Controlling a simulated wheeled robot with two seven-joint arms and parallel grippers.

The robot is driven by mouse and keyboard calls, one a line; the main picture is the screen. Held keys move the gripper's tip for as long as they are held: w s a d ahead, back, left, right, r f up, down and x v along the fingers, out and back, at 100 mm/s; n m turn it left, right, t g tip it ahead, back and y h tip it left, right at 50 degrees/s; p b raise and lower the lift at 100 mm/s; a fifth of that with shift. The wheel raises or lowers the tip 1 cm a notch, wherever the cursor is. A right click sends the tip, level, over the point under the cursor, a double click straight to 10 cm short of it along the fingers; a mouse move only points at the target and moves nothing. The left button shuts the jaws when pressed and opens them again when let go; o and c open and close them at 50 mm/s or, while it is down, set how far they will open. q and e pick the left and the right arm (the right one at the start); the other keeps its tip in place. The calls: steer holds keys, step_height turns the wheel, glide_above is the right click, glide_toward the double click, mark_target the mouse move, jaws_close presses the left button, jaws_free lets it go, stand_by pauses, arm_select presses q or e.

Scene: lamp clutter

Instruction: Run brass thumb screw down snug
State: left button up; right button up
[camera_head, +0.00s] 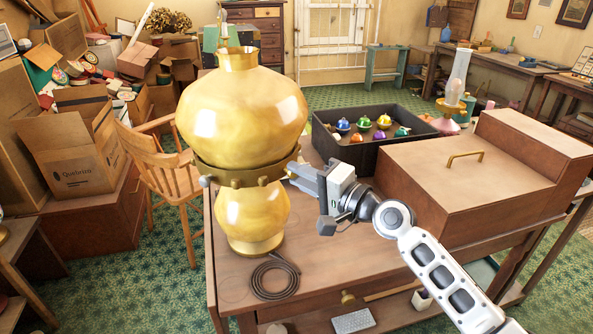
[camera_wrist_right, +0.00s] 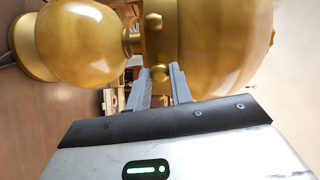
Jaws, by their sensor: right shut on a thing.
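A large yellow-gold lamp (camera_head: 245,115) stands upright on the wooden table, with a darker brass collar (camera_head: 245,179) around its middle. Small studs sit along the collar, and a grey knob (camera_head: 205,181) shows at its left end. My right gripper (camera_head: 293,172) is at the collar's right side, coming in level. In the right wrist view the right gripper (camera_wrist_right: 160,76) is shut on the small brass thumb screw (camera_wrist_right: 158,72) beside the collar (camera_wrist_right: 157,28). Its thread and seating are hidden. My left gripper is in neither view.
A dark cord (camera_head: 275,278) lies coiled on the table before the lamp. A black tray (camera_head: 375,152) of colourful items stands behind my right gripper. A brown wooden case (camera_head: 470,180) fills the table's right side. A chair (camera_head: 165,175) stands left of the table.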

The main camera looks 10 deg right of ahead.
steer(key=shift+r+m+p, duration=0.2)
steer(key=shift+m+p, duration=0.2)
steer(key=shift+m, duration=0.5)
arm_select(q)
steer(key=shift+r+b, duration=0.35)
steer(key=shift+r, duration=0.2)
arm_select(e)
steer(key=o, duration=0.5)
steer(key=shift+f, duration=0.2)
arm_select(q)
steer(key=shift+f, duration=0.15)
arm_select(e)
steer(key=shift+v, duration=2.55)
